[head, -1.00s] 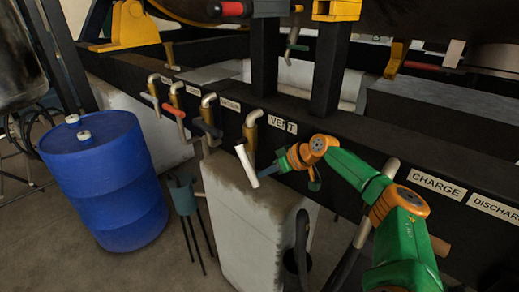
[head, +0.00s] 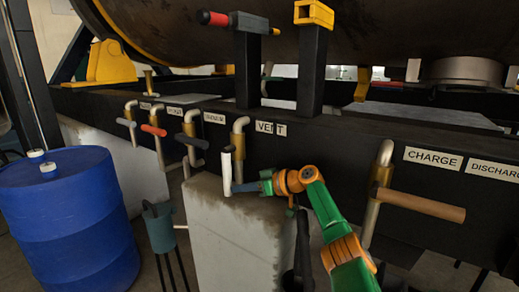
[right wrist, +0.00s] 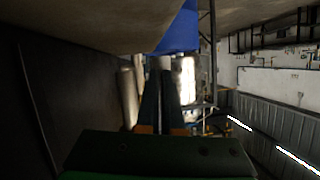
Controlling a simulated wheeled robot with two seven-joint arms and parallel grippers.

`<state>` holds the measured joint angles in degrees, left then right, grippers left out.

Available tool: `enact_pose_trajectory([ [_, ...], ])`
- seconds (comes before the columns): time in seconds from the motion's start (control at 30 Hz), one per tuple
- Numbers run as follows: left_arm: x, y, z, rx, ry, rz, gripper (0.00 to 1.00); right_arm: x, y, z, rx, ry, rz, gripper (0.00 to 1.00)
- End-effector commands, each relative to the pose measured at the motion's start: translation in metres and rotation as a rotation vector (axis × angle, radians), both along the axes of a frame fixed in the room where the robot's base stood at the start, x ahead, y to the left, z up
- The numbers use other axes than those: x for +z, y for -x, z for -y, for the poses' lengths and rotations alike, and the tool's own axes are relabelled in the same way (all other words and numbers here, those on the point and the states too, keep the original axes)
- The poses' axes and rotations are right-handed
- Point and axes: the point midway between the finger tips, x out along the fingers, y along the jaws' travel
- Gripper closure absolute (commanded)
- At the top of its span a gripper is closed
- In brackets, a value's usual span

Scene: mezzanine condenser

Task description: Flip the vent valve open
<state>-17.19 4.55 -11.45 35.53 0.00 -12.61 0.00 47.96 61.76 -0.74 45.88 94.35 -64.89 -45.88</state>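The vent valve has a pale upright pipe (head: 238,145) just left of the VENT label (head: 270,128). Its white handle (head: 227,175) hangs down nearly vertical. My right gripper (head: 240,187) reaches in from the right, its fingertips at the lower part of this handle. In the right wrist view the two blue fingers (right wrist: 162,90) stand apart with a narrow gap, and a whitish piece, likely the handle (right wrist: 165,63), shows at their tips. I cannot tell whether they touch it. My left gripper is out of view.
Other valves with blue (head: 195,142), red (head: 154,130) and brown (head: 427,206) handles sit along the dark beam (head: 340,138). A concrete block (head: 235,235) stands below the vent valve. A blue drum (head: 72,225) stands at left. A large tank (head: 400,30) hangs overhead.

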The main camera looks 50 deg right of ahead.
Motion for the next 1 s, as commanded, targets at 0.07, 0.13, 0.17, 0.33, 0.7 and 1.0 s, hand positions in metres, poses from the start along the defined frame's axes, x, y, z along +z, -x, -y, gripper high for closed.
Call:
enact_pose_trajectory([
  [0.07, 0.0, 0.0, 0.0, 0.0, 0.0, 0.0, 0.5, 0.001, -0.001, 0.0, -0.002, -0.001, 0.004, 1.0],
  [0.13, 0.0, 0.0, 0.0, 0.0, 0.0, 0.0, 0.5, 0.001, -0.002, 0.0, -0.003, -0.001, 0.004, 1.0],
  [0.17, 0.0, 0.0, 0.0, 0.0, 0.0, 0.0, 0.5, 0.001, -0.002, 0.0, -0.003, -0.001, 0.004, 1.0],
  [0.33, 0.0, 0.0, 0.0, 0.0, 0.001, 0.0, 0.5, 0.001, -0.002, 0.001, -0.004, -0.001, 0.006, 1.0],
  [0.7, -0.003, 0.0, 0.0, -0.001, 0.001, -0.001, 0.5, 0.001, 0.002, 0.002, -0.006, 0.002, 0.007, 1.0],
  [1.0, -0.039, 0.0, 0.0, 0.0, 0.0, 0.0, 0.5, 0.013, 0.051, 0.013, -0.005, 0.004, 0.006, 1.0],
])
